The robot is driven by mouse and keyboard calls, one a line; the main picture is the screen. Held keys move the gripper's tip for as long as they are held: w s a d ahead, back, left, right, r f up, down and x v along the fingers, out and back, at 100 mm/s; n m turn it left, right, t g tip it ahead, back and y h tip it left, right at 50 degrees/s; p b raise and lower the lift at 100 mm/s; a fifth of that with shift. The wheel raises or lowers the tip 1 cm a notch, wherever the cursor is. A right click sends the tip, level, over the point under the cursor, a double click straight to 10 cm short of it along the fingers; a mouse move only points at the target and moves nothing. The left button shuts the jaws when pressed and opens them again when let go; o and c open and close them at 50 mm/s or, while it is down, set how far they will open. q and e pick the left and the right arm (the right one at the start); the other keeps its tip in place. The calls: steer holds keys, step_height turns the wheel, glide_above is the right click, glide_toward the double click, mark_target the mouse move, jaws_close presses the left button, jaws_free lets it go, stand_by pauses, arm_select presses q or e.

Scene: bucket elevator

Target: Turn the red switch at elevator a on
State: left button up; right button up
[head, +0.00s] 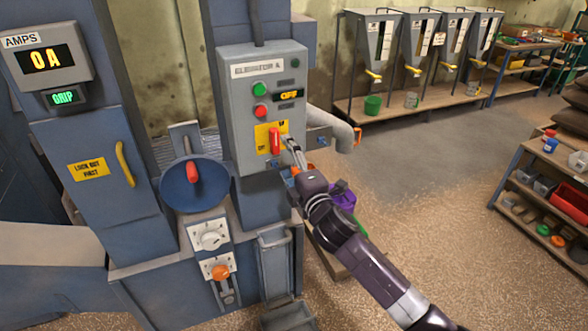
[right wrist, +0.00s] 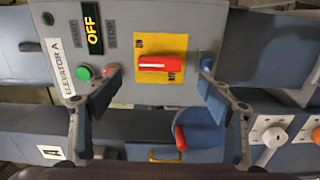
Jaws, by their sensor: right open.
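The red switch (head: 275,141) sits on a yellow plate low on the grey control box (head: 236,125), labelled as elevator A. A display (head: 289,95) on the box reads OFF. The switch handle stands upright in the head view. In the right wrist view the switch (right wrist: 163,63) lies between my open fingers and apart from both. My right gripper (head: 289,146) is just right of the switch, open and empty, facing the box. My left gripper is not in view.
A green button (head: 260,89) and a red button (head: 260,111) sit above the switch. A blue handwheel (head: 194,185) with a red handle is left and below. A grey pipe (head: 331,124) juts out right of the box. Open floor lies to the right.

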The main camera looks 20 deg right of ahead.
steer(key=s, duration=0.5)
steer(key=shift+s+d, duration=0.1)
step_height(320, 180, down, 24)
steer(key=s+d+m+g, duration=0.3)
steer(key=m+g, duration=0.1)
steer(key=s+f+m+g+b, duration=0.1)
steer(key=s+f+g, duration=0.1)
steer(key=s+f, duration=0.35)
steer(key=s+f+m+g+h, duration=0.1)
steer(key=s+f+m, duration=0.15)
steer(key=f, duration=0.65)
steer(key=s+f+m+g+b, duration=0.15)
steer(key=s+f, duration=0.25)
steer(key=f, duration=0.4)
steer(key=s+f+m+g, duration=0.2)
steer(key=s+f, duration=0.6)
steer(key=s, duration=0.2)
steer(key=s+f+m+g, duration=0.1)
steer(key=s+f+g, duration=0.2)
steer(key=s+f, duration=0.65)
steer(key=s+a+f+m+g, duration=0.1)
steer(key=s+f+m, duration=0.1)
steer(key=s, duration=0.9)
steer(key=s+a+f+m+g, duration=0.1)
steer(key=s+f+g, duration=0.1)
steer(key=s, duration=0.9)
steer(key=shift+a+f+m+b, duration=0.3)
steer(key=shift+a+f+m, duration=0.1)
steer(key=shift+f, duration=0.4)
